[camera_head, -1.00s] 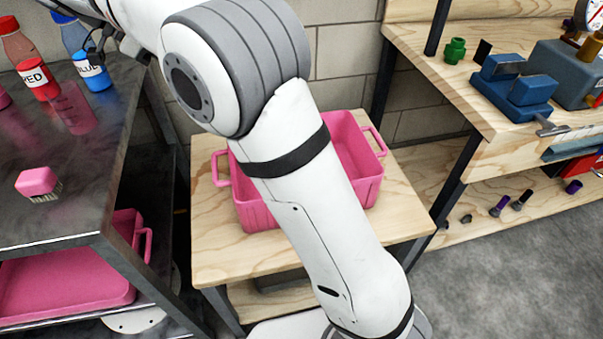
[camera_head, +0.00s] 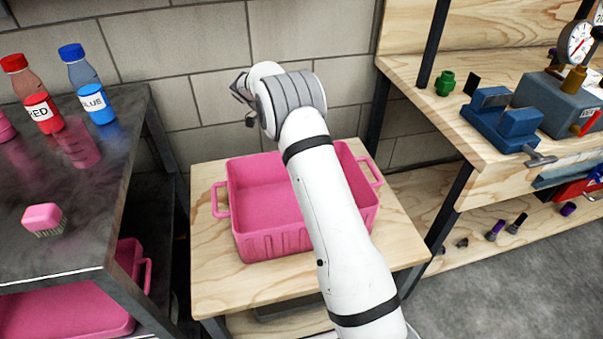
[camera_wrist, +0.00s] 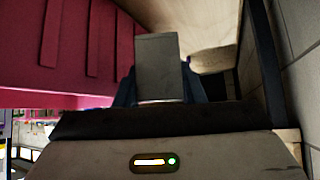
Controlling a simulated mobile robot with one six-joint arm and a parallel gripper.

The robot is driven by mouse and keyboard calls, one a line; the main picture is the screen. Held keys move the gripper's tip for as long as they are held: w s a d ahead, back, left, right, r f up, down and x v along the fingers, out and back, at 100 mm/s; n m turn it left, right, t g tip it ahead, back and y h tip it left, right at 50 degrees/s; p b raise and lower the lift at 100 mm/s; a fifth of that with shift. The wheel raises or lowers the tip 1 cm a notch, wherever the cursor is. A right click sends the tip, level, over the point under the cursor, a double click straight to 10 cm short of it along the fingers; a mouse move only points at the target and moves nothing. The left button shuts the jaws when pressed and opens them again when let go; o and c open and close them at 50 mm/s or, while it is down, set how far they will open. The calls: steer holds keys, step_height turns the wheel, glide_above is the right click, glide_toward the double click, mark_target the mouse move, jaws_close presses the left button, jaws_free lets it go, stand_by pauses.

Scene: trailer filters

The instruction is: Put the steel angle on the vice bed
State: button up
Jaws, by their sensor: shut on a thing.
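The steel angle (camera_wrist: 160,68) shows in the wrist view as a flat grey metal face between the dark fingers of my gripper (camera_wrist: 159,90). My gripper is shut on it. In the head view my gripper (camera_head: 243,93) is small and partly hidden by my wrist, above the back left of the pink bin; the angle cannot be made out there. The blue vice (camera_head: 505,120) stands on the wooden workbench at the right, well apart from my gripper. Its bed looks empty.
The pink bin (camera_head: 262,190) sits on a low wooden table (camera_head: 215,285). A dark metal table (camera_head: 85,215) at left holds red (camera_head: 40,112) and blue (camera_head: 97,102) bottles and a pink brush (camera_head: 42,218). A green part (camera_head: 445,83) and gauge (camera_head: 575,42) are near the vice.

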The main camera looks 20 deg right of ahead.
step_height(320, 180, down, 8)
steer(key=shift+r+b, duration=0.25)
steer(key=shift+b, duration=0.5)
steer(key=shift+f, duration=0.1)
steer(key=shift+f, duration=0.15)
steer(key=o, duration=1)
steer(key=shift+o, duration=0.2)
